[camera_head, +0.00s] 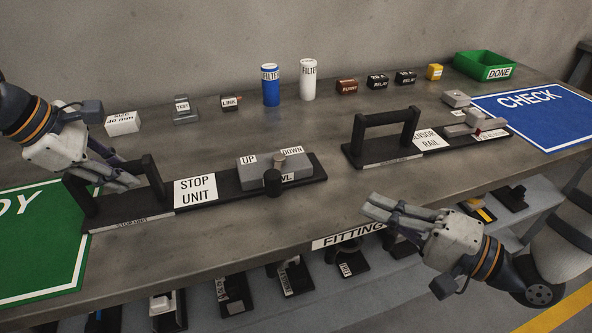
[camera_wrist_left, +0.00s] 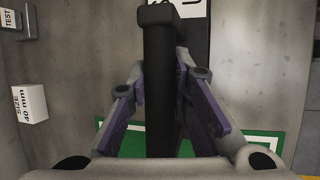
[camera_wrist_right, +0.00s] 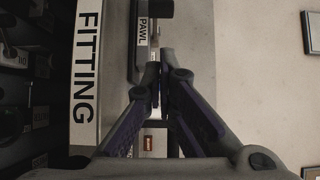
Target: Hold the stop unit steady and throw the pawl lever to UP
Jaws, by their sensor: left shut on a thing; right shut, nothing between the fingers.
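The stop unit (camera_head: 225,190) is a long black base on the bench, with a black handle frame at its left end and a white STOP UNIT label. At its right end a grey block carries the UP label (camera_head: 249,160) on the left and DOWN label (camera_head: 291,151) on the right. The pawl lever (camera_head: 273,180) has a black knob in front of the block; a small brownish pin stands near DOWN. My left gripper (camera_head: 128,180) is shut on the stop unit's handle (camera_wrist_left: 160,90).
The sensor rail (camera_head: 400,152) with its own black handle lies right of the stop unit. Blue and white filters (camera_head: 270,86), small boxes and a green DONE bin (camera_head: 484,66) stand behind. A lower shelf (camera_head: 205,300) holds several parts.

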